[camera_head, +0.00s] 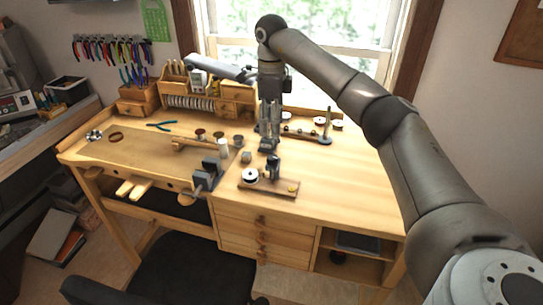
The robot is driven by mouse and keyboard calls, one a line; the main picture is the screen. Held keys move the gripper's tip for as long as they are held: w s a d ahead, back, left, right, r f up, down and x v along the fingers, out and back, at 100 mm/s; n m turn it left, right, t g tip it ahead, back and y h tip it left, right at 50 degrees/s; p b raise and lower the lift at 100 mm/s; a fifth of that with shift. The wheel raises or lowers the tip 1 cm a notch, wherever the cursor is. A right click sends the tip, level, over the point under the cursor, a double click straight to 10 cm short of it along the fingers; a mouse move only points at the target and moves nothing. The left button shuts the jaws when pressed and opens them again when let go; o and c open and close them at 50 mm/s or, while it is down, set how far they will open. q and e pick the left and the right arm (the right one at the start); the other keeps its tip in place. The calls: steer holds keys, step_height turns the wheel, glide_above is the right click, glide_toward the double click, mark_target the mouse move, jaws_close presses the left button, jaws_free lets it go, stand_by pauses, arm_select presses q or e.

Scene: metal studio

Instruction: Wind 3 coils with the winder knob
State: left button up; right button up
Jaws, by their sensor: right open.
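A small winder on a wooden base (262,187) stands on the bench top near its front edge. It carries a white spool with a dark centre (250,175) on the left, a dark upright part (273,166) in the middle and a small yellow piece (292,188) on the right. I cannot tell for certain which part is the knob. My right gripper (268,149) points down just above and behind the dark upright part. It is open, with nothing visible between its fingers. Whether it touches the winder is too small to tell. My left gripper is not in view.
A dark vise (206,177) stands left of the winder at the bench edge. Behind my gripper lie a tool with an upright post (327,125) and several spools. A wooden organizer (232,98) stands at the back. The bench's right side (360,175) is clear.

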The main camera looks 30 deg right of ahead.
mark_target(272, 158)
step_height(272, 158, down, 10)
steer(key=n+p, duration=0.2)
steer(key=n, duration=1.1)
steer(key=shift+s, duration=0.1)
steer(key=shift+f, duration=0.55)
steer(key=c, duration=1)
